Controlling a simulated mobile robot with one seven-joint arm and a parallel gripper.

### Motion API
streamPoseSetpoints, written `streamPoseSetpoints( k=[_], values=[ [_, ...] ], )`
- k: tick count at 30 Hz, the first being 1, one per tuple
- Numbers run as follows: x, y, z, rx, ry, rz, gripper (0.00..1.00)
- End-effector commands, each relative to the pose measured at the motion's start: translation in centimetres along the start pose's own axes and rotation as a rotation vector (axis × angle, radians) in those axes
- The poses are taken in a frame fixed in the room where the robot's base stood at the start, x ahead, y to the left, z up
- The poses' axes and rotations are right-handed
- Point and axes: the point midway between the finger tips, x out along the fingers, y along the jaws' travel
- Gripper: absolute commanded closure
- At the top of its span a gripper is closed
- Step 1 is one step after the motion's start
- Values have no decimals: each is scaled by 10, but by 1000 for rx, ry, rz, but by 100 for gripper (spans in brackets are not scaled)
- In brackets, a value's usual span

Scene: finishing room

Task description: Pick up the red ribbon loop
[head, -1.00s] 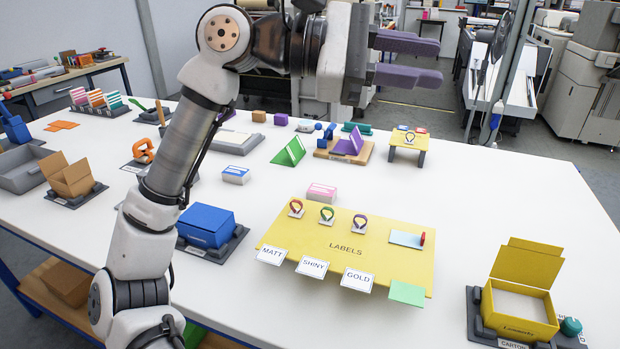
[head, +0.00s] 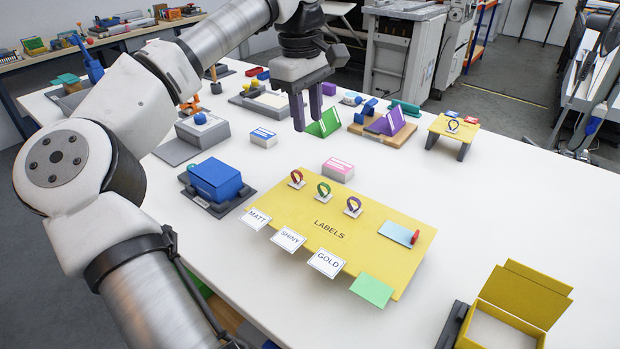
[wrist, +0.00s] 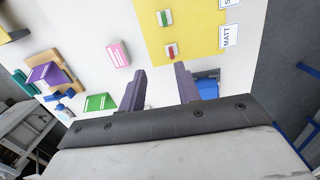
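The red ribbon loop (head: 297,177) stands on a small white base at the back left of the yellow LABELS board (head: 335,262). A green loop (head: 324,189) and a purple loop (head: 353,204) stand to its right in a row. My gripper (head: 307,112) points down above the table, behind and above the red loop, well apart from it. In the wrist view the two fingers (wrist: 160,70) are spread with nothing between them. The red loop also shows in that view (wrist: 171,51), just beyond the fingertips. The purple loop is not visible there.
A pink-topped card stack (head: 338,171) lies behind the board. A blue box (head: 215,178) is at its left. Green and purple folded cards (head: 387,121) stand farther back. An open yellow carton (head: 515,300) is at the front right.

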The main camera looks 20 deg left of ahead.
Motion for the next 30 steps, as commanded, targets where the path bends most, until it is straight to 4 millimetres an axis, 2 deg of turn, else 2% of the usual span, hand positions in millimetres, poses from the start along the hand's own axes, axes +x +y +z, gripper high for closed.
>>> streamPoseSetpoints(
  k=[3,7,18,26,30],
  values=[
    [-2,-12,-16,-20,39,-48,67],
    [6,-16,-21,-23,50,-65,67],
    [72,-20,-23,-24,48,-62,67],
    [90,-20,-25,-23,48,-62,67],
    [110,-20,-28,-22,46,-61,67]
  ],
)
